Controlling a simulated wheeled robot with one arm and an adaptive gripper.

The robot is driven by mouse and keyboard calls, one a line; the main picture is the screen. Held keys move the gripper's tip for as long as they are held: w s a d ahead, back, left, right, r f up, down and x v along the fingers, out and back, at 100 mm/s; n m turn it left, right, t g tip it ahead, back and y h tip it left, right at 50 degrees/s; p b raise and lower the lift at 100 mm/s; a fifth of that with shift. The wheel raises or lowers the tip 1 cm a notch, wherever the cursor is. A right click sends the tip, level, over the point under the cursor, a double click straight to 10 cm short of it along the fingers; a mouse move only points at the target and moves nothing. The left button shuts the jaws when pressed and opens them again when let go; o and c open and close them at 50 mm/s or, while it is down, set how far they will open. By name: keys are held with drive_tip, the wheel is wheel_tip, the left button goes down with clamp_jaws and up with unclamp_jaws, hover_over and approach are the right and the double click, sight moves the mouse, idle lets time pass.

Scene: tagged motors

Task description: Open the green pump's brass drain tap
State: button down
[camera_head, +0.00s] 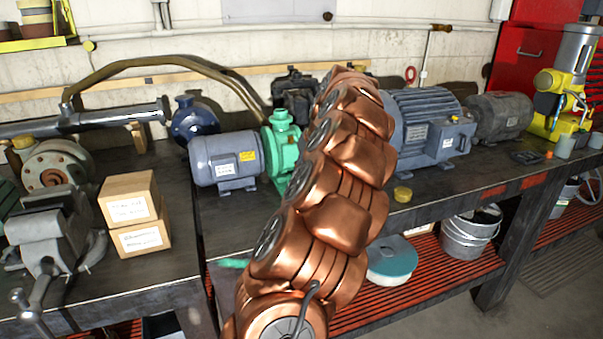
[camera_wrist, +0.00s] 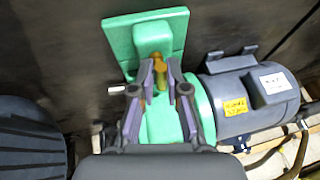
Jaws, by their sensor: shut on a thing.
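The green pump (camera_head: 284,147) stands on the workbench, coupled to a grey-blue motor (camera_head: 224,160) with white and yellow labels. My copper arm covers the pump's right side in the head view, and my gripper is hidden there. In the wrist view the green pump (camera_wrist: 154,38) fills the middle, with its motor (camera_wrist: 250,97) at the right. The brass drain tap (camera_wrist: 160,74) sits between the fingertips of my gripper (camera_wrist: 160,80), which is shut on it. The lower part of the tap is hard to make out.
A larger blue-grey motor (camera_head: 430,125) stands right of my arm. Cardboard boxes (camera_head: 133,213) and a vise (camera_head: 55,235) are at the left. A small yellow cap (camera_head: 403,194) lies near the bench's front edge.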

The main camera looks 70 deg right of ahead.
drive_tip(key=c, duration=1.2)
unclamp_jaws()
drive_tip(key=v, duration=1.2)
